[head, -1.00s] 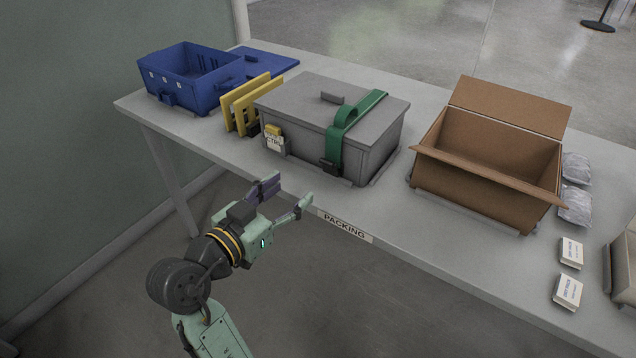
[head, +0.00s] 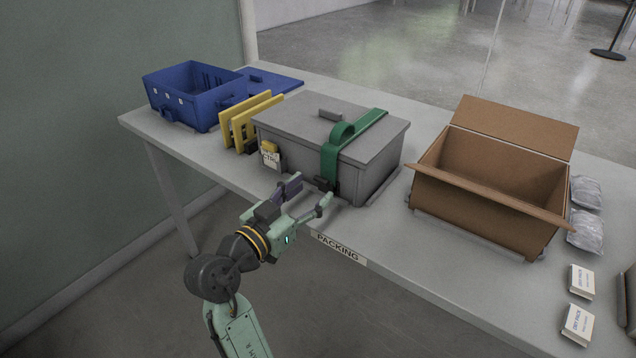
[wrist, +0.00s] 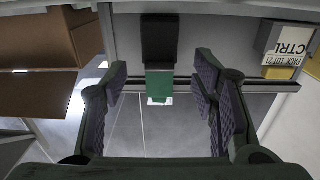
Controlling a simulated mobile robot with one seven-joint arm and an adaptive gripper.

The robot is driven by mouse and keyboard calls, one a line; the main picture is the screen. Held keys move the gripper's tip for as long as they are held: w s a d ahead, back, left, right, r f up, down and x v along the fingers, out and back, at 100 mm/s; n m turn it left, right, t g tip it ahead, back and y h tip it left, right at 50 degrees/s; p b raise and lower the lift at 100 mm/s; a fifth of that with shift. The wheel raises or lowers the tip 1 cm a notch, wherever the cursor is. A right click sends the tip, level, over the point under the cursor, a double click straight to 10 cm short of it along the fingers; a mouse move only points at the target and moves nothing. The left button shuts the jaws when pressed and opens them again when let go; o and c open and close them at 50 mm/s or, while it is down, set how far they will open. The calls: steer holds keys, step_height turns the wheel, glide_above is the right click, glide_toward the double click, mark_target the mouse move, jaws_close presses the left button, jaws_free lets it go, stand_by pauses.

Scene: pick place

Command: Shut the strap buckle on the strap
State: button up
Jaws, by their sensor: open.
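A green strap (head: 361,130) runs over the lid of the grey box (head: 372,164) and down its front, with a raised loop on top. The dark strap buckle (head: 324,183) is at the strap's lower end on the box front. In the wrist view the black buckle (wrist: 160,38) is at top centre with a short piece of green strap (wrist: 159,84) beyond it. My gripper (head: 311,191) is open and empty, in front of the box's lower front near the buckle. In the wrist view its fingers (wrist: 160,92) stand wide apart, with the strap end between them in the picture.
Yellow frames (head: 243,130) and a blue crate (head: 190,103) stand further left. An open cardboard box (head: 480,215) is to the right. The table (head: 400,245) is clear along the front edge.

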mark_target(320, 183)
steer(key=shift+x, duration=1.5)
steer(key=shift+c, duration=0.3)
steer(key=c, duration=1)
steer(key=shift+d+r+g+p, duration=0.1)
steer(key=shift+r+g+p, duration=0.3)
steer(key=shift+p, duration=0.8)
steer(key=shift+w+y+p, duration=0.15)
steer(key=shift+y+p, duration=0.25)
steer(key=shift+p, duration=0.25)
steer(key=shift+f, duration=0.25)
steer(key=o, duration=1.1)
steer(key=shift+c, duration=0.2)
